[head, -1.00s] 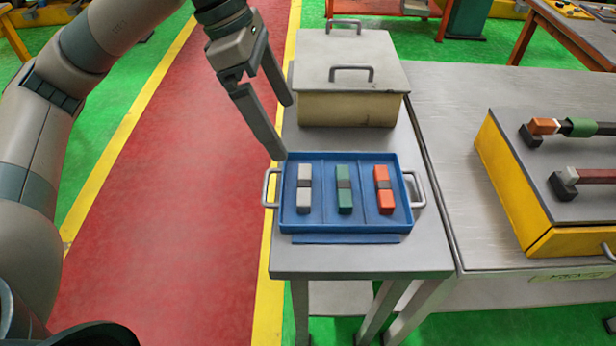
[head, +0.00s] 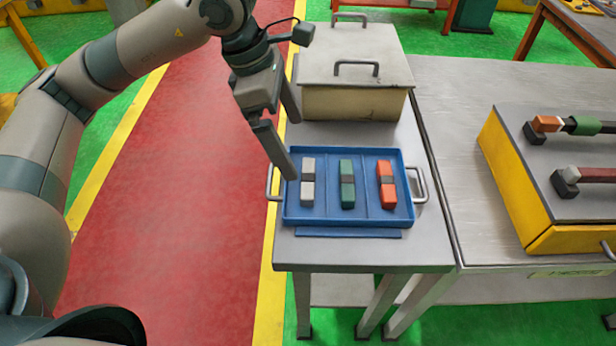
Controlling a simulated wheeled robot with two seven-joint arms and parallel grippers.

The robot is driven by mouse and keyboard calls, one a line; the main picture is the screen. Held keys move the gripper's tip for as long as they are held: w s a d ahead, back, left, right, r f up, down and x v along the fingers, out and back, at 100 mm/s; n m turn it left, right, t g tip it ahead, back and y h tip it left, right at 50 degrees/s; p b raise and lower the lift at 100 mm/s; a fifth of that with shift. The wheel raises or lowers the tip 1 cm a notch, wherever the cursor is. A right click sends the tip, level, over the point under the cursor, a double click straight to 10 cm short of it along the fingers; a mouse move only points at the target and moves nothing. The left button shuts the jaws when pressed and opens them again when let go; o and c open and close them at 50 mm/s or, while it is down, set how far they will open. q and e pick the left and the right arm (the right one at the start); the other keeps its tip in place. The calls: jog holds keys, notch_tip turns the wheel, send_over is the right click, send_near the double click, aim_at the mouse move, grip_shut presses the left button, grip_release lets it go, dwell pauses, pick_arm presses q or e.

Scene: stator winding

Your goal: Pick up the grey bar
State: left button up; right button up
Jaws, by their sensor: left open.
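The grey bar (head: 307,184) lies in the left compartment of the blue tray (head: 344,222), with a darker band around its middle. A green bar (head: 347,184) lies in the middle compartment and an orange bar (head: 386,184) in the right one. My left gripper (head: 294,150) is open and empty. Its fingers point down over the tray's back left corner, just behind and above the grey bar, and do not appear to touch it. My right gripper is not in view.
The tray has handles at both sides and stands on a narrow metal table (head: 360,252). A beige lidded box (head: 354,75) stands behind it. At the right, a yellow box (head: 516,185) with rods on top sits on a wider bench (head: 462,100).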

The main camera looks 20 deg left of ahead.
pick_arm(q)
send_over(307, 177)
jog(key=a, duration=0.1)
jog(key=f, duration=0.3)
jog(key=f+p, duration=0.1)
jog(key=f, duration=0.1)
jog(key=shift+s+a+f, duration=0.1)
jog(key=shift+s+f, duration=0.15)
jog(key=shift+s, duration=0.15)
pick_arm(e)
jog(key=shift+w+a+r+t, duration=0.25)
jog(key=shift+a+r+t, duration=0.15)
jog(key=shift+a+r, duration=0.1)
pick_arm(q)
jog(key=shift+w+f+p, duration=0.1)
jog(key=shift+f+p, duration=0.25)
jog(key=shift+f, duration=0.3)
jog(key=p+x, duration=0.1)
jog(key=x, duration=0.2)
jog(key=shift+a, duration=0.1)
jog(key=shift+w+f, duration=0.15)
jog(key=shift+f, duration=0.35)
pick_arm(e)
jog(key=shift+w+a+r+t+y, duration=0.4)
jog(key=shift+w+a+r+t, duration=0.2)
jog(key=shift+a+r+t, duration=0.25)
